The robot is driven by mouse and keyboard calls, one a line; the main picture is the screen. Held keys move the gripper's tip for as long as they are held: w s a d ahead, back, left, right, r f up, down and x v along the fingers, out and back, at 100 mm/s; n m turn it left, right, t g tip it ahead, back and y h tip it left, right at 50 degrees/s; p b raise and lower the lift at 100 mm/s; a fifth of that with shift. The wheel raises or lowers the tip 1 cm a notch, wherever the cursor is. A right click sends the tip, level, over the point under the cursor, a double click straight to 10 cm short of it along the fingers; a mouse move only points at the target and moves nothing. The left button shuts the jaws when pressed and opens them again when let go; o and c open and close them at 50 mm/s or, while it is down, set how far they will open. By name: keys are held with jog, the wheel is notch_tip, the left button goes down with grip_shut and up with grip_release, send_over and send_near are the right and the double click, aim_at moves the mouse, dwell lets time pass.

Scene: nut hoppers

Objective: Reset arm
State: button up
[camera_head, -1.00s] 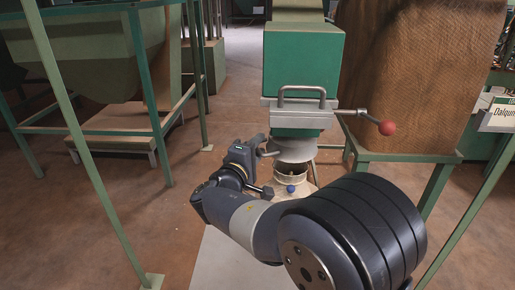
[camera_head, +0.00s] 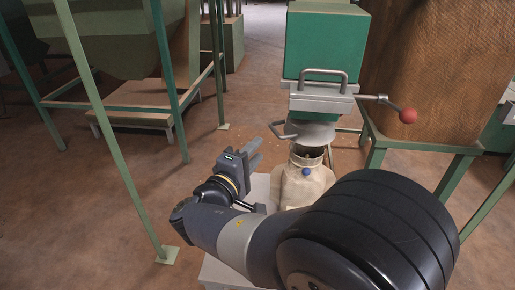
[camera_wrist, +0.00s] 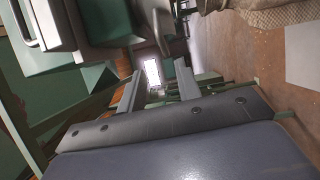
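My gripper (camera_head: 257,152) is left of the green hopper's outlet in the head view, with its fingers pointing up and away from me. The wrist view shows the two fingers (camera_wrist: 159,85) spread apart, with nothing between them. My arm is folded low across the front of the head view, bent at the elbow.
A green hopper (camera_head: 326,45) has a metal slide plate with a handle (camera_head: 322,75) and a red-knobbed lever (camera_head: 407,116). A beige sack (camera_head: 303,184) with a blue knob stands under its spout. Green posts (camera_head: 115,130) rise left. A brown woven-textured hopper (camera_head: 432,60) stands right. Floor is open left.

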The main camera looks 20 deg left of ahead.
aim_at(274, 132)
jog(key=w, duration=0.3)
jog(key=w+d+b, duration=0.1)
jog(key=w, duration=0.6)
jog(key=shift+w+d+r, duration=0.1)
jog(key=shift+w+d, duration=0.15)
jog(key=shift+d, duration=0.1)
jog(key=shift+w+f+b, duration=0.2)
jog(key=shift+b, duration=0.15)
jog(key=shift+f, duration=0.35)
jog(key=shift+s+d+r, duration=0.1)
jog(key=shift+s, duration=0.05)
